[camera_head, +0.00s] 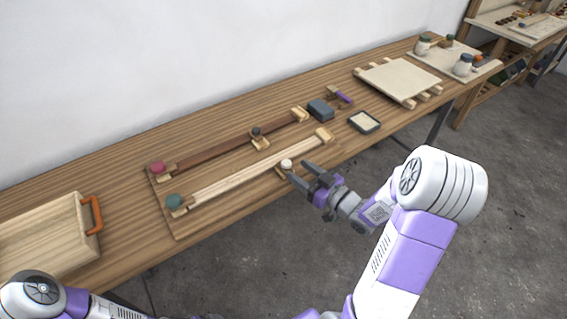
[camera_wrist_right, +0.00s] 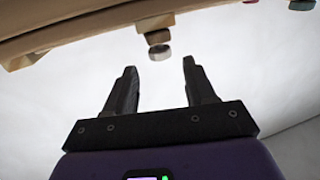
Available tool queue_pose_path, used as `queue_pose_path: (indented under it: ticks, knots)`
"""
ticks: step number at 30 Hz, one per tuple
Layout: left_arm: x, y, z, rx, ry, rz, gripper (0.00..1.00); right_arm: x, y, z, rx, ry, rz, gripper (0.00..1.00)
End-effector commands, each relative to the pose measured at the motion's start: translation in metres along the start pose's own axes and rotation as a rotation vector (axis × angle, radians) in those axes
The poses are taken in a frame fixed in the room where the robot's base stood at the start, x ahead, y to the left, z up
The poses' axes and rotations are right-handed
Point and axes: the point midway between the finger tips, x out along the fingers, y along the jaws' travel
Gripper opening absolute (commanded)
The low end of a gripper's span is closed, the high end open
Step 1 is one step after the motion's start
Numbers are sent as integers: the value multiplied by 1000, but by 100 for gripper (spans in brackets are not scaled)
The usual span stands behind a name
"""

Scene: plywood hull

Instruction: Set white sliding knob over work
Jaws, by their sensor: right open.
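The white knob (camera_head: 286,164) is a small round cap on a pale wooden block beside the front pale wood strip (camera_head: 245,172), right of the strip's middle. My right gripper (camera_head: 300,173) is open and empty, its fingertips just right of and in front of the knob. In the right wrist view the whitish knob (camera_wrist_right: 159,52) is centred just beyond the gap between the open fingers (camera_wrist_right: 159,68); I see no contact. My left arm shows at the lower left; its gripper is out of view.
A teal knob (camera_head: 174,200) sits at the front strip's left end. A dark brown strip (camera_head: 215,146) behind has a red knob (camera_head: 157,168) and a dark knob (camera_head: 257,131). A wooden box (camera_head: 45,240) stands left.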

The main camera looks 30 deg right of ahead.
Motion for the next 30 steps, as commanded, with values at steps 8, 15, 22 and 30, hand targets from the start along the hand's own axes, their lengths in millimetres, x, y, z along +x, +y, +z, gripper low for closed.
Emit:
queue_pose_path:
  ticks: [8,15,22,30]
  knots:
    - [6,-2,0,0,0,0,100,45,-2,1,1,-1,-4,55]
    - [8,-3,0,0,0,0,100,60,-1,1,2,-2,-1,55]
    - [8,-3,0,0,0,0,100,60,-1,1,2,-3,0,54]
    - [8,-3,0,0,0,0,100,60,-1,1,2,-3,0,12]
